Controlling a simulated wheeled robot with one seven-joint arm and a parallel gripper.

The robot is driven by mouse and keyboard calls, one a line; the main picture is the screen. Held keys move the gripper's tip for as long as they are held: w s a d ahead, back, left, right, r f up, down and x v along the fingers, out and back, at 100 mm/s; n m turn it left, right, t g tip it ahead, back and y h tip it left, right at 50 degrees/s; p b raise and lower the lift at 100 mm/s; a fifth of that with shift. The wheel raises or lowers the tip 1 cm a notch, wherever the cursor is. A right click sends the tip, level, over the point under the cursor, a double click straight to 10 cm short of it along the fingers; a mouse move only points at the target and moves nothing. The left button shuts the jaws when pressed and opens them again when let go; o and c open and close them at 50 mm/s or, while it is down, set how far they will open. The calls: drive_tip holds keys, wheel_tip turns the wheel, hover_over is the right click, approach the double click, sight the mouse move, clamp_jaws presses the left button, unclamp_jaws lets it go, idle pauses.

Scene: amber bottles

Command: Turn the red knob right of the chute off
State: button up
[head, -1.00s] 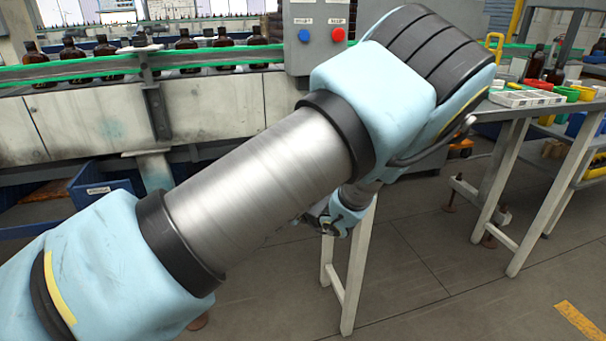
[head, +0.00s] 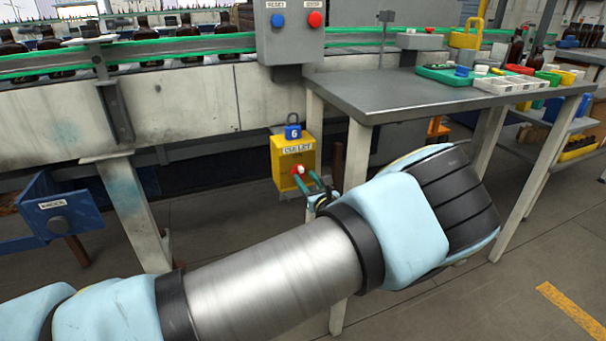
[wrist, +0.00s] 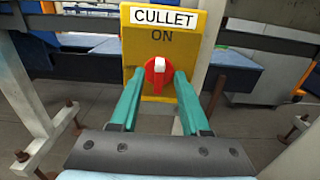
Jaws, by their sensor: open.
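The red knob (wrist: 150,77) is on the front of a yellow box (wrist: 195,50) labelled CULLET, with ON printed above the knob. A white mark on the knob points up toward ON. In the head view the knob (head: 298,170) and the yellow box (head: 283,158) are below the conveyor, left of the table leg. My gripper (wrist: 159,80) is open, its teal fingers on either side of the knob. I cannot tell whether they touch it. In the head view my gripper (head: 307,183) is at the box front. A blue labelled chute-like piece (head: 85,208) is at the left.
A grey control box (head: 290,38) with a blue and a red button hangs above. The grey table (head: 385,95) is at the right, bearing trays and coloured items. Its pale leg (head: 355,155) stands close beside the yellow box. Open floor is at the lower right.

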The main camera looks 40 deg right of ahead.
sight(300, 174)
drive_tip(key=shift+x, duration=1.35)
drive_tip(key=shift+c, duration=0.3)
clamp_jaws()
